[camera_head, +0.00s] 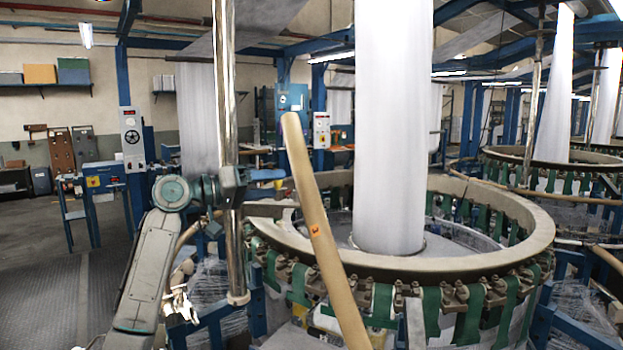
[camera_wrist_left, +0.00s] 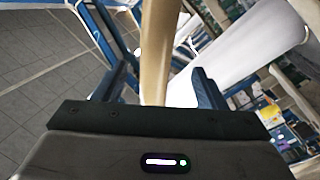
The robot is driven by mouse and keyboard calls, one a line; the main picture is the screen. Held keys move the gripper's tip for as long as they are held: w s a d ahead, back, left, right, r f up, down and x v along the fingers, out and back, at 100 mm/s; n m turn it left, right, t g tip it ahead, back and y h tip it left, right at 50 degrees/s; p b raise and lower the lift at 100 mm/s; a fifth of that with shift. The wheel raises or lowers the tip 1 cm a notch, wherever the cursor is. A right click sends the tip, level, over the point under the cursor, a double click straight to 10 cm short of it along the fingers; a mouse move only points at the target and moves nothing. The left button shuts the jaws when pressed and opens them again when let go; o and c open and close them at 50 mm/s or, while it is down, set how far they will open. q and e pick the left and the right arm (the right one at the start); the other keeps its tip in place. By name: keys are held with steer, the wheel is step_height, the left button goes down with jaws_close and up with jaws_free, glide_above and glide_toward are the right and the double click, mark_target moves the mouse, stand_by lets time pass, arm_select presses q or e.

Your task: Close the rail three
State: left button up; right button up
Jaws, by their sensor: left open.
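A tan rail (camera_head: 318,230) with a small orange mark stands tilted in front of the circular loom (camera_head: 470,258), its upper end leaning left. I cannot tell from any label whether it is rail three. My left gripper (camera_head: 277,188) is beside the rail's upper part, just left of it, partly hidden by a shiny vertical pole. In the left wrist view a tan bar (camera_wrist_left: 160,45), apparently the same rail, runs between the two dark blue fingers of the open left gripper (camera_wrist_left: 160,85). Contact is not clear. My right gripper is not in view.
The shiny pole (camera_head: 226,130) stands close to my left arm. A wide white fabric tube (camera_head: 390,125) rises from the loom's centre. Green straps (camera_head: 381,303) line the loom ring. Another loom (camera_head: 555,160) stands at the back right. Dark floor (camera_head: 60,290) is open at left.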

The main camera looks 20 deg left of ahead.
mark_target(313, 179)
arm_select(q)
steer(key=p+x, duration=0.2)
steer(key=x, duration=0.1)
steer(key=p+x, duration=0.1)
steer(key=x, duration=0.2)
steer(key=p+x, duration=0.2)
steer(key=x, duration=0.2)
steer(key=shift+r+p, duration=0.35)
steer(key=shift+w+d+f, duration=0.15)
steer(key=shift+w+d, duration=0.1)
steer(key=shift+d, duration=0.05)
